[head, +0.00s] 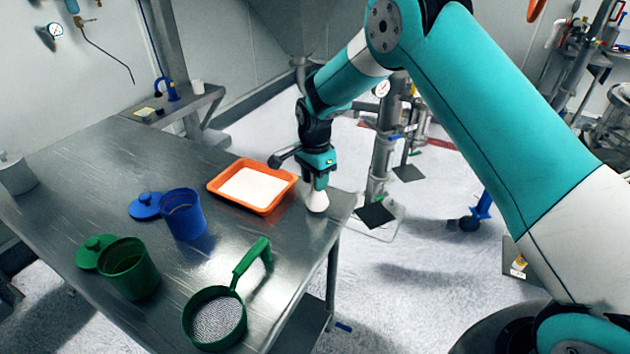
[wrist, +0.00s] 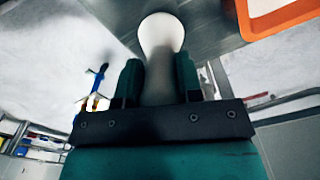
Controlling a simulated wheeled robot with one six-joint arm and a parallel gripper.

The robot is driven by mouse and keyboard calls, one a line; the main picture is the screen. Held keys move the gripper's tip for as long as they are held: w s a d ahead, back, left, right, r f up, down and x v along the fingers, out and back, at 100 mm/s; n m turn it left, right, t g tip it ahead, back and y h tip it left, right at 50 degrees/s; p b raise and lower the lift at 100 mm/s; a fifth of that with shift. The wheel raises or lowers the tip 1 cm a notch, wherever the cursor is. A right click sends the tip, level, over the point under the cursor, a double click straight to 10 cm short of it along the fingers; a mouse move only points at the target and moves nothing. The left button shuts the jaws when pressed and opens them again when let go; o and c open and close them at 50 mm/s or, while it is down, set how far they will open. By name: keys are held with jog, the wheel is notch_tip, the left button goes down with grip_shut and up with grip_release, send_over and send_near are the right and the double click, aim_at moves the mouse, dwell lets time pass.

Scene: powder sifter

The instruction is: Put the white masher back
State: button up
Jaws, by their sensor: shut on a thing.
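The white masher (head: 317,201) is at the right end of the steel table, to the right of the orange tray. It looks upright, with its wide end down at the table top; I cannot tell whether it touches. My gripper (head: 318,183) points down and is shut on the masher's upper part. In the wrist view the masher (wrist: 161,45) stands out between the two green fingers of my gripper (wrist: 158,80). The masher's top end is hidden by the gripper.
The orange tray (head: 215,190) with white content lies just left of the masher. A blue container (head: 183,216), a green container (head: 130,272), their lids and a green sieve (head: 215,318) stand on the steel table (head: 75,185). The table's right edge is close to the masher.

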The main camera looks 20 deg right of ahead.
jog(key=shift+f, duration=0.9)
jog(key=shift+f, duration=0.2)
jog(key=o, duration=1.1)
jog(key=shift+r, duration=0.2)
